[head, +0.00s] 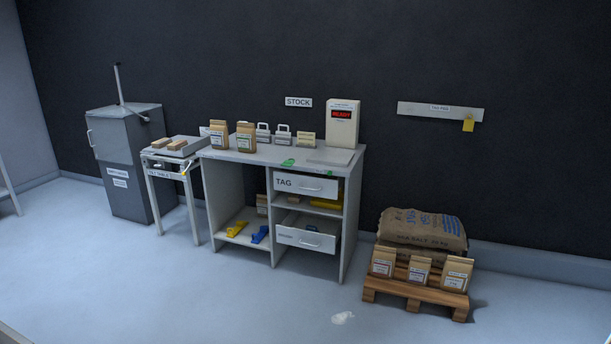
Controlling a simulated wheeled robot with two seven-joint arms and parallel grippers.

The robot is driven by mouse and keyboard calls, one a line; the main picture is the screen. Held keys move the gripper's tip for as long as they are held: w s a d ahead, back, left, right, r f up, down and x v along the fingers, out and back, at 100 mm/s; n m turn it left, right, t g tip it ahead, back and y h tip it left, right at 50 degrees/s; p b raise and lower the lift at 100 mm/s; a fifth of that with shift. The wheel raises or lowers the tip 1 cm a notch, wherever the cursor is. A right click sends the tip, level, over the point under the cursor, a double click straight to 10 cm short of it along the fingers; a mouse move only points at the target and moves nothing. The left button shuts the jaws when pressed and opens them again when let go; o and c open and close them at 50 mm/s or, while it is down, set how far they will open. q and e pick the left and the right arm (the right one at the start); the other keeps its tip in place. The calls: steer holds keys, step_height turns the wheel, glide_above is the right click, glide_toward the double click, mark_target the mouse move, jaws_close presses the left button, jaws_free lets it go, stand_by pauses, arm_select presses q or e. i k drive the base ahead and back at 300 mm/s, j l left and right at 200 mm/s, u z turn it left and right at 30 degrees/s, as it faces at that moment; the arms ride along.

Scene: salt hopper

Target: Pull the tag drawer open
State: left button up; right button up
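Neither of my grippers shows in the head view.
A lower drawer (306,238) in the bench sticks out a little. A pallet (415,292) with a sack (422,228) and paper bags stands to the right. A small side table (172,172) and grey hopper cabinet (127,160) stand left. The floor (200,295) in front is mostly clear.

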mark_target(307, 183)
steer(key=i, duration=1.5)
steer(key=i+z, duration=0.1)
steer(key=i, duration=0.4)
steer(key=i+j+z, duration=0.15)
steer(key=i, duration=0.35)
steer(key=i+j+z, duration=0.1)
steer(key=i, duration=0.35)
steer(key=i+j+z, duration=0.25)
steer(key=i, duration=0.2)
